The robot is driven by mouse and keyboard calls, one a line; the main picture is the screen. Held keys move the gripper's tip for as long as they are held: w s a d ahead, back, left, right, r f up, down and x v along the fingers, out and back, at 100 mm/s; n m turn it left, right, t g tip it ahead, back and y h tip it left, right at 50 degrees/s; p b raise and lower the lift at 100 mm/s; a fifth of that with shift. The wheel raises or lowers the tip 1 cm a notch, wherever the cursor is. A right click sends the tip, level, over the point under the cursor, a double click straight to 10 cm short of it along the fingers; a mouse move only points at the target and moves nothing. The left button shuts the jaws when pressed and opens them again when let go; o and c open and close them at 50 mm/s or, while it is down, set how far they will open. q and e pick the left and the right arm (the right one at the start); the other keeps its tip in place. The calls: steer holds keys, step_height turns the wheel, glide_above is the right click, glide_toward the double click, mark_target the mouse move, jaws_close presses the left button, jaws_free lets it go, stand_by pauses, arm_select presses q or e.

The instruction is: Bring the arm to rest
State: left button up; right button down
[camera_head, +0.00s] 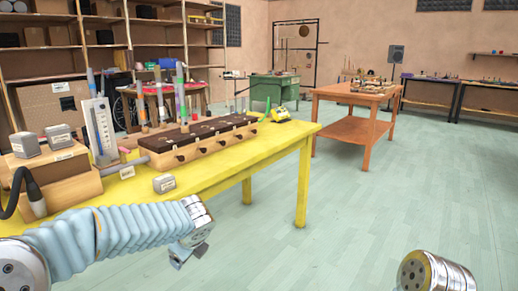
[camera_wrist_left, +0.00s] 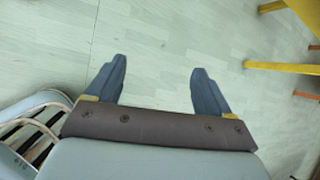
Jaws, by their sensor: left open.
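My left arm (camera_head: 120,232) comes in from the left in the head view, with a light blue ribbed sleeve. It reaches across in front of the yellow table's near side. My left gripper (camera_head: 190,256) hangs past the table's near edge, over open floor. In the left wrist view the two dark fingers of the left gripper (camera_wrist_left: 157,85) stand wide apart with only floor between them. Part of my right arm (camera_head: 435,272) shows at the bottom right. Its gripper is out of the frame.
The yellow table (camera_head: 250,150) bears a long wooden block with dark pads (camera_head: 200,140), a grey box (camera_head: 164,183) near its front edge, and wooden boxes (camera_head: 60,175) at left. An orange table (camera_head: 340,130) stands farther back. The green floor (camera_head: 340,220) is clear.

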arm_select(q)
steer(key=s+d+f+n+g+h, duration=0.2)
steer(key=f, duration=0.5)
steer(key=s+d+f+n+g+h, duration=0.1)
steer(key=s+d+f+n, duration=0.15)
steer(key=f, duration=0.55)
steer(key=s+d+f+n+g+h, duration=0.1)
steer(key=s+f+n+h, duration=0.1)
steer(key=s+f+n, duration=0.8)
steer(key=s+d+f+n+g+h, duration=0.1)
steer(key=s+d+f+n+h, duration=0.1)
steer(key=s+f+n, duration=0.9)
steer(key=shift+s+f, duration=0.3)
steer(key=shift+s, duration=0.25)
steer(key=shift+d, duration=0.1)
